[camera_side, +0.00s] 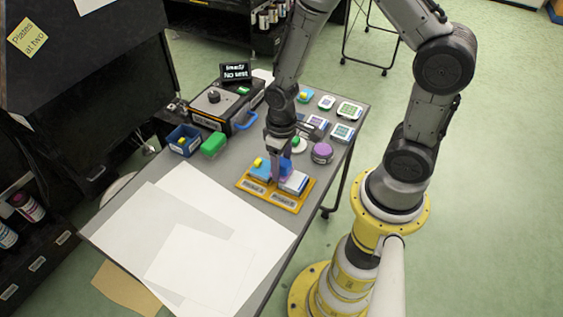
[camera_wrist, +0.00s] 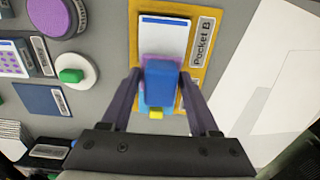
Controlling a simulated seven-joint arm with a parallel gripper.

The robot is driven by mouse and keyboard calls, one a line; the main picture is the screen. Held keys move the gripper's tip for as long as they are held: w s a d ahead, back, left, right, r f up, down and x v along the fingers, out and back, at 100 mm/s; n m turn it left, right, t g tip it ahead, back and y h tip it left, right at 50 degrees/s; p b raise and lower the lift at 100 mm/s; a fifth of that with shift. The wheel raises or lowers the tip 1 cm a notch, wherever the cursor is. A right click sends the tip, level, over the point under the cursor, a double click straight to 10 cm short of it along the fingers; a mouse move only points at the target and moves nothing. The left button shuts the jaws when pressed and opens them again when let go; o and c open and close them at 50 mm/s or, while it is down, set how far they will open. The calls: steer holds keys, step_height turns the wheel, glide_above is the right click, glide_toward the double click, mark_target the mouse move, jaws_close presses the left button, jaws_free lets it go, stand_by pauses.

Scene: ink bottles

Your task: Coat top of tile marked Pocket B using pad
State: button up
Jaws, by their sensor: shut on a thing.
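An orange-yellow tray (camera_side: 287,203) lies on the grey table and also shows in the wrist view (camera_wrist: 197,52). Its label (camera_wrist: 203,42) reads Pocket B. A white tile with a blue edge (camera_wrist: 164,34) sits at that label, and shows at the tray's right in the side view (camera_side: 295,183). My gripper (camera_wrist: 160,78) is shut on a blue pad (camera_wrist: 160,85), which is over the tile's near end in the wrist view. Whether it touches the tile I cannot tell. A light blue piece with a yellow knob (camera_side: 258,162) is in the tray's left part.
Large white sheets (camera_side: 190,235) cover the table's front left. A green block (camera_side: 214,144), a blue bin (camera_side: 184,139) and a black machine (camera_side: 222,104) stand behind the tray. A purple round container (camera_side: 322,153) and several small tiles (camera_side: 342,132) lie at the right.

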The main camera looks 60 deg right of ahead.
mark_target(293, 179)
steer(key=shift+f, duration=0.25)
steer(key=shift+s, duration=0.1)
steer(key=shift+s+r, duration=0.15)
steer(key=shift+s, duration=1.45)
steer(key=shift+s+f, duration=0.2)
steer(key=shift+s, duration=1.5)
steer(key=shift+c, duration=0.6)
steer(key=shift+w, duration=3.4)
